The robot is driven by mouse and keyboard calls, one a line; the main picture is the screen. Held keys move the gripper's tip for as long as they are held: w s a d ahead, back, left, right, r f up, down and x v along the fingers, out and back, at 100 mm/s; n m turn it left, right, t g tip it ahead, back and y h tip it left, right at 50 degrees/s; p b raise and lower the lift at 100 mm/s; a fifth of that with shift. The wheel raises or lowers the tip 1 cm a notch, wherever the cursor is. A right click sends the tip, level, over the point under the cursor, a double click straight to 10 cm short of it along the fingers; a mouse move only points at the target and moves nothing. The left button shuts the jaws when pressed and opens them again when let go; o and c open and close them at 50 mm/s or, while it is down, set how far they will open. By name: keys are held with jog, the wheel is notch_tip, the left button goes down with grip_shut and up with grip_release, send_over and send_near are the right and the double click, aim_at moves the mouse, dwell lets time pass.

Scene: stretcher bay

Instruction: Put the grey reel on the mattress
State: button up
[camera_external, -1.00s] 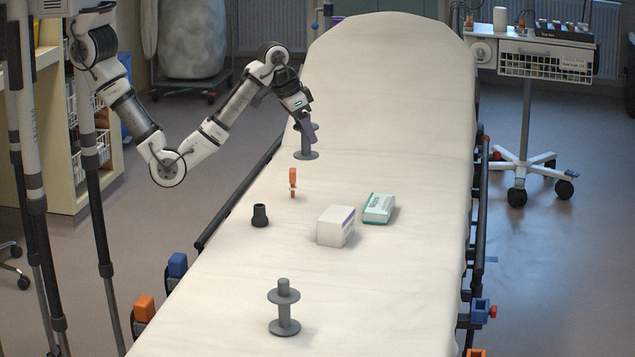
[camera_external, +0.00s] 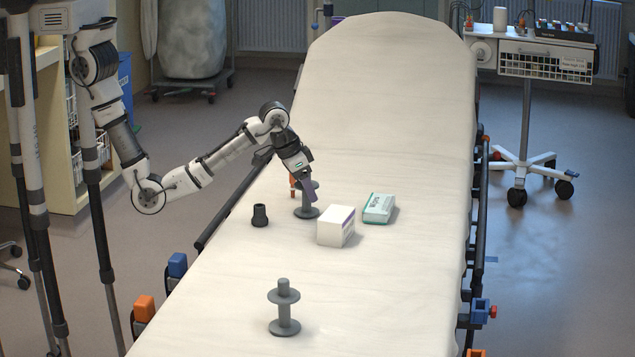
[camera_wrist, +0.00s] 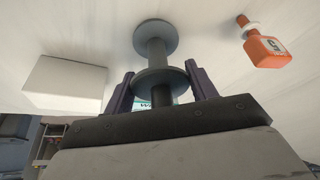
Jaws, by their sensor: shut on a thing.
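My gripper (camera_external: 308,188) is shut on a grey reel (camera_external: 306,213), beside the white box. In the wrist view the held reel (camera_wrist: 155,50) sits between my two purple fingers (camera_wrist: 159,72), with one flange nearer the fingers and the other toward the mattress. The reel looks upright and low over the mattress (camera_external: 225,300); I cannot tell whether its base touches. A second grey reel (camera_external: 284,320) stands upright on the near part of the mattress, away from my gripper.
A white box (camera_external: 335,226), a teal-and-white box (camera_external: 378,208) and a dark cup-like piece (camera_external: 260,214) are close around. An orange bottle (camera_wrist: 264,46) is partly hidden behind my gripper in the external view. The mattress is clear between these and the second reel.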

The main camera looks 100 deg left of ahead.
jog(key=shift+f, duration=0.2)
jog(key=o, duration=1)
jog(key=shift+r, duration=0.15)
jog(key=shift+r, duration=0.25)
jog(key=p+v, duration=0.3)
jog(key=v, duration=0.8)
jog(key=shift+s+r+p, duration=0.2)
jog(key=shift+r+p, duration=0.1)
